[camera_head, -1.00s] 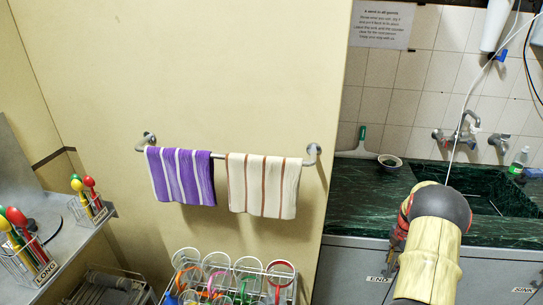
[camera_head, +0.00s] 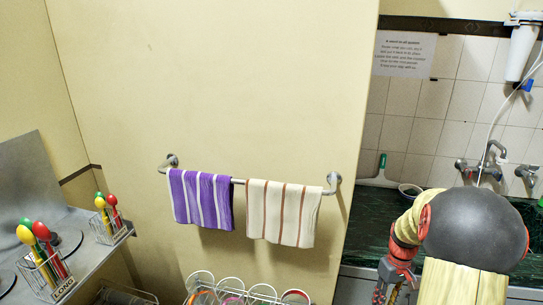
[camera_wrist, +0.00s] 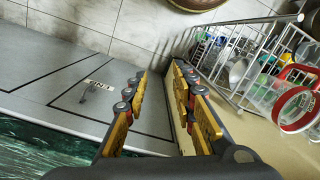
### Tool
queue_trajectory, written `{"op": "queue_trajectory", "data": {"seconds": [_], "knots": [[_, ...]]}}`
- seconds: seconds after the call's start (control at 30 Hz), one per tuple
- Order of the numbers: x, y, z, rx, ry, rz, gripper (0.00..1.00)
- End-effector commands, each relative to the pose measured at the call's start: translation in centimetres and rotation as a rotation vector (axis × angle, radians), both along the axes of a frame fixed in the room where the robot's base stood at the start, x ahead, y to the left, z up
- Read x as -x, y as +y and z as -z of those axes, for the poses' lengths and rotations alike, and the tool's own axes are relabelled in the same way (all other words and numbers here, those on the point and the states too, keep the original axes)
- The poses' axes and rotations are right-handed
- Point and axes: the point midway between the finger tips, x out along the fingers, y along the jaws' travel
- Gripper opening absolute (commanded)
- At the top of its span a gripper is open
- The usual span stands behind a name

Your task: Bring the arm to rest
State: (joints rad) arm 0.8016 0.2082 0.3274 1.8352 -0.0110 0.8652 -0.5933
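My arm (camera_head: 465,240) shows at the lower right of the head view, folded in front of the dark green counter. My gripper (camera_wrist: 159,70) is in the wrist view, with its two yellow-padded fingers apart and nothing between them. It points down past the counter edge, over the grey cabinet fronts and floor. In the head view its dark fingers show only in part at the bottom, left of the arm.
A wire rack (camera_wrist: 230,85) with glasses (camera_wrist: 295,108) stands close on the right in the wrist view. The green counter (camera_wrist: 40,145) is at lower left. Towels (camera_head: 283,212) hang on a wall rail. A utensil shelf (camera_head: 100,255) is at far left.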

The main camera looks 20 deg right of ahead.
Motion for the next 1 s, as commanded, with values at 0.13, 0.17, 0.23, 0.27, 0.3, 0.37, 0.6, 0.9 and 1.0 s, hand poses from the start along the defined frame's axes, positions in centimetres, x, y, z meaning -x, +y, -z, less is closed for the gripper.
{"op": "queue_trajectory", "data": {"seconds": [0.13,0.17,0.23,0.27,0.3,0.37,0.6,0.9,1.0], "knots": [[-0.3,6.7,-5.6,0.049,-0.033,0.121,0.26],[-0.2,7.9,-6.6,0.057,-0.043,0.141,0.26],[0.1,10.9,-8.6,0.074,-0.065,0.177,0.26],[0.3,12.1,-9.4,0.081,-0.077,0.19,0.26],[0.6,13.7,-10.5,0.088,-0.092,0.203,0.26],[1.2,16.1,-11.9,0.097,-0.118,0.214,0.26],[4.1,24.6,-16.6,0.12,-0.253,0.15,0.26],[7.1,32.3,-22.0,0.121,-0.483,-0.08,0.26],[7.2,34.0,-23.9,0.114,-0.549,-0.138,0.26]]}}
